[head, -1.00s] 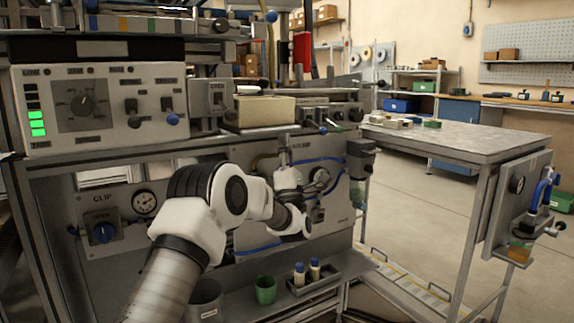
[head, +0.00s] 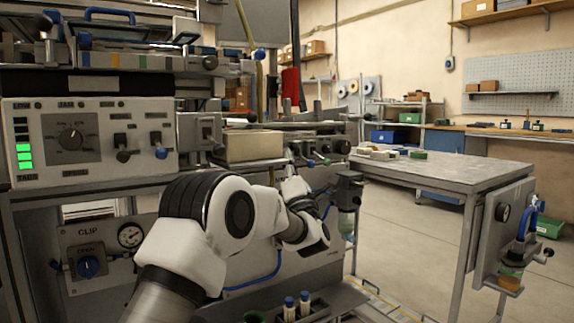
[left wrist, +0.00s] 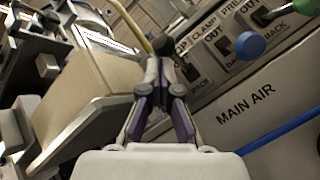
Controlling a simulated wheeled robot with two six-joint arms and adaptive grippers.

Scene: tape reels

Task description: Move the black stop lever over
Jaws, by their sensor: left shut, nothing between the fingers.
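My left gripper (left wrist: 163,85) is shut and empty in the left wrist view, with its fingertips up against the labelled lever panel. A dark round knob (left wrist: 163,44) shows just beyond the fingertips, by the partly hidden label ending in "OP"; it looks like the black stop lever, though its shaft is hidden by the fingers. I cannot tell whether they touch. My right gripper is out of view.
A beige box (head: 252,146) stands left of the levers, close to my gripper; it fills the left of the wrist view too. The switch panel (head: 90,140) is farther left. A bottle unit (head: 347,205) hangs to the right. A grey table (head: 450,172) stands beyond.

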